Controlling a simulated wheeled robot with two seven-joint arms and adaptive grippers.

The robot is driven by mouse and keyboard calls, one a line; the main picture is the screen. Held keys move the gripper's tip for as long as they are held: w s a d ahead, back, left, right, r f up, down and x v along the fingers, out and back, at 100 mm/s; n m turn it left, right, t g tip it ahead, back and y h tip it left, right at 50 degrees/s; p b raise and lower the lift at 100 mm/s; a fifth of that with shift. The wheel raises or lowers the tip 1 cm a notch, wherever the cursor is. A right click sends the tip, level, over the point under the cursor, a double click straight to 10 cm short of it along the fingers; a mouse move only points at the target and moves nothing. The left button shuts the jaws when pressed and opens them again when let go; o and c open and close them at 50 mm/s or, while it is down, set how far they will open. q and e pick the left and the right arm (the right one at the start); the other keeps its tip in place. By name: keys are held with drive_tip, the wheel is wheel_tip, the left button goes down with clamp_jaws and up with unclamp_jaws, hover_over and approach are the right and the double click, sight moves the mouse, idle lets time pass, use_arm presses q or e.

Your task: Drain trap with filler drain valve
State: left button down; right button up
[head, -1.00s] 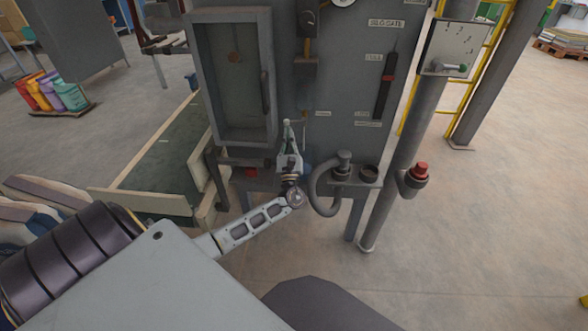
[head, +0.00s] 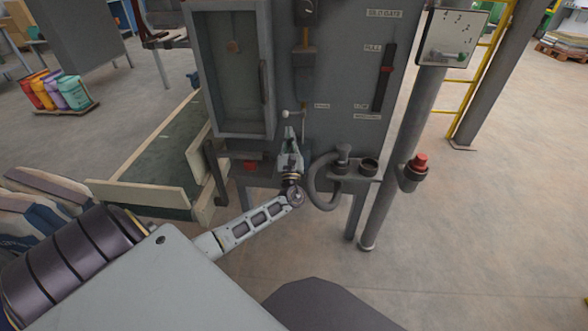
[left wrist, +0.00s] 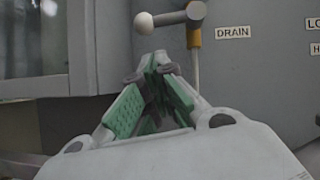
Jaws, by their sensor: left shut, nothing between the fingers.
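The drain valve has a horizontal lever with a pale ball knob (head: 286,114), in front of the grey filler cabinet. In the left wrist view the ball knob (left wrist: 145,23) is at the lever's left end, and a DRAIN label (left wrist: 233,32) is to the right of the yellowish stem (left wrist: 193,62). My left gripper (head: 289,131) is shut and empty, just below the knob, its tips pointing up at it. The green-padded fingertips (left wrist: 160,65) appear apart from the knob. A curved grey pipe (head: 314,185), possibly the trap, is to the gripper's right. My right gripper is not in view.
A glass-fronted door (head: 232,75) with a vertical handle is to the left. A red-capped post fitting (head: 417,162) and a grey column are to the right. A dark slot with a red slider (head: 386,70) is on the panel. Floor on the right is clear.

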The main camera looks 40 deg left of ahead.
use_arm(q)
drive_tip(key=v, duration=1)
drive_tip(key=shift+d+f, duration=0.3)
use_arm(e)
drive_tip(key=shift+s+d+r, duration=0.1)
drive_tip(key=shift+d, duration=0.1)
use_arm(q)
drive_tip(key=shift+w, duration=0.15)
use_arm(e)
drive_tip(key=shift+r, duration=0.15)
use_arm(q)
drive_tip(key=shift+s+a+m+h+p, duration=0.3)
drive_tip(key=shift+s+m+h+p, duration=0.2)
drive_tip(key=shift+p, duration=0.65)
drive_tip(key=shift+s+a+m+h+p, duration=0.35)
drive_tip(key=shift+s+p, duration=0.2)
drive_tip(key=shift+p, duration=0.55)
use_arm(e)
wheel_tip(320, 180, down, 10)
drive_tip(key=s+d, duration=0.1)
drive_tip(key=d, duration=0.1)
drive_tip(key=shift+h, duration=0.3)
use_arm(q)
drive_tip(key=shift+w+r, duration=0.1)
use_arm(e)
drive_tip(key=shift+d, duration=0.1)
